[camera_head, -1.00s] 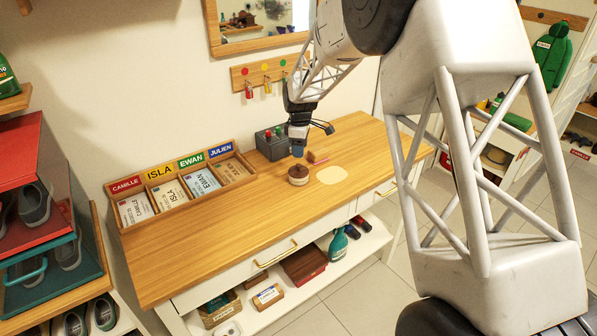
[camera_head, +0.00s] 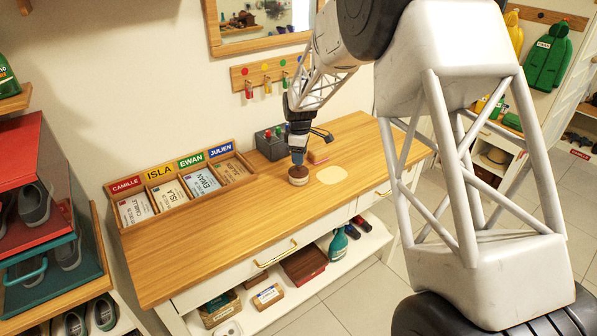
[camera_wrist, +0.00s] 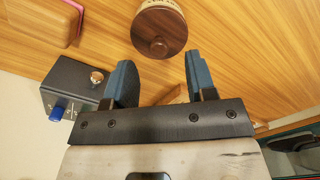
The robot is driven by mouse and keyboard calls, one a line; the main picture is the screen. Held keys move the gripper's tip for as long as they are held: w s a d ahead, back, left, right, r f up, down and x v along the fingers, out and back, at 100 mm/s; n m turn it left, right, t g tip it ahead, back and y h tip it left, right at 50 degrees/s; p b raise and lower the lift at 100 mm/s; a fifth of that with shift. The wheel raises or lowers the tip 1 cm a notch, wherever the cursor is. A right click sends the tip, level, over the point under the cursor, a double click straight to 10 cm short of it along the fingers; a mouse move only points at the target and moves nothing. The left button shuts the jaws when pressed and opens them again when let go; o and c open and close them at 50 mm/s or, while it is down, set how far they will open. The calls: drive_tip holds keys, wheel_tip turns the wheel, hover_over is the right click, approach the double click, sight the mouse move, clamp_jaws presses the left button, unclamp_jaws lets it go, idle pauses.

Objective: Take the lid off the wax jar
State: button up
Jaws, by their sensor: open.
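The wax jar (camera_head: 298,181) stands upright on the wooden bench top, a small round pale jar. Its dark brown wooden lid (camera_wrist: 159,33) with a round knob is on it in the wrist view. My gripper (camera_wrist: 156,72) is open, its two blue fingers apart and empty. In the wrist view the lid lies just beyond the fingertips, roughly in line with the gap between them. In the head view my gripper (camera_head: 298,160) is directly above the jar, pointing down, and hides part of the lid.
A dark box with coloured buttons (camera_head: 269,145) stands behind the jar, close to one finger in the wrist view (camera_wrist: 68,92). A brush-like block (camera_head: 317,158) lies to the right, near a pale oval patch (camera_head: 332,175). A named card tray (camera_head: 160,199) is left. The front bench top is clear.

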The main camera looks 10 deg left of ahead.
sight(299, 168)
drive_tip(key=shift+w+a+f, duration=0.1)
drive_tip(key=shift+a+f, duration=0.05)
drive_tip(key=shift+f, duration=2.3)
clamp_jaws()
